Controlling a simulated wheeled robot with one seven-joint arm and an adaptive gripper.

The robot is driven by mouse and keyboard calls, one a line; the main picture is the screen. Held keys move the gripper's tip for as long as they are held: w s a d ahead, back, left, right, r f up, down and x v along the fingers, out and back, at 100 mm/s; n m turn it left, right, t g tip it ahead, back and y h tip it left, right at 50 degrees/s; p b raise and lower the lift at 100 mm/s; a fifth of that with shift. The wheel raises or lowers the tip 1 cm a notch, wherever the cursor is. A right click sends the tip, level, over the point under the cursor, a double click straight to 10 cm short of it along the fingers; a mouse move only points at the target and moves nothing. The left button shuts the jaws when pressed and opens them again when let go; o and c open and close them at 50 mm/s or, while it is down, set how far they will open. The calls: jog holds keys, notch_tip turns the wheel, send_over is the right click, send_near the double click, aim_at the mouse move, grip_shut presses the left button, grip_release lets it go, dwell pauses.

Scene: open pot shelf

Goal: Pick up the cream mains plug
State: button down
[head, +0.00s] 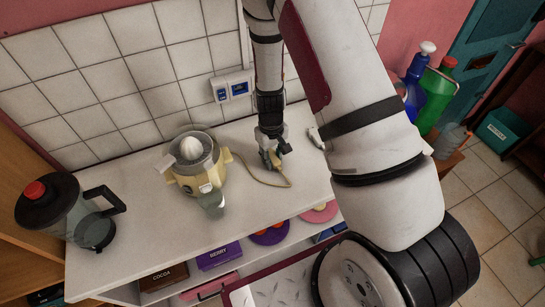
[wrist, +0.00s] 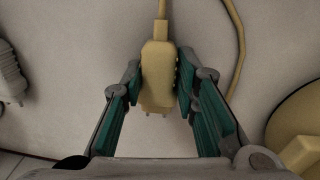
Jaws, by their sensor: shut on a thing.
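The cream mains plug (wrist: 158,62) is between the two fingers of my gripper (wrist: 159,80) in the wrist view. The green-padded fingers press on its left and right sides. Its pins point toward the gripper's palm, and its cord leaves at the top. In the head view, my gripper (head: 271,153) is low over the white counter, with the plug (head: 275,160) partly hidden by the fingers. I cannot tell whether the plug touches the counter. Its cord (head: 262,183) loops across the counter to the cream citrus juicer (head: 187,178).
A white plug (head: 316,138) lies right of my gripper, also in the wrist view (wrist: 10,75). A wall socket (head: 232,87) is behind. A blender jug (head: 75,212) stands left. Boxes sit on the shelf below. The counter's front middle is mostly clear.

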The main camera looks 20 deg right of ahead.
jog(key=shift+r, duration=0.5)
notch_tip(320, 180, up, 3)
jog(key=shift+f+b, duration=0.2)
jog(key=shift+b, duration=0.2)
jog(key=s, duration=0.5)
jog(key=s+r+p, duration=0.1)
jog(key=s, duration=0.8)
jog(key=shift+s+a+r, duration=0.2)
jog(key=shift+s+a, duration=0.1)
jog(key=shift+a, duration=0.05)
jog(key=shift+s+r+p, duration=0.1)
jog(key=shift+s+p, duration=0.55)
jog(key=shift+p, duration=0.15)
jog(key=r+p, duration=0.1)
jog(key=r, duration=0.1)
notch_tip(320, 180, up, 8)
jog(key=b, duration=0.8)
send_over(273, 157)
jog(key=w+a, duration=0.3)
jog(key=w, duration=0.7)
jog(key=shift+w+d+f, duration=0.1)
jog(key=shift+w+f, duration=0.05)
jog(key=shift+m, duration=0.3)
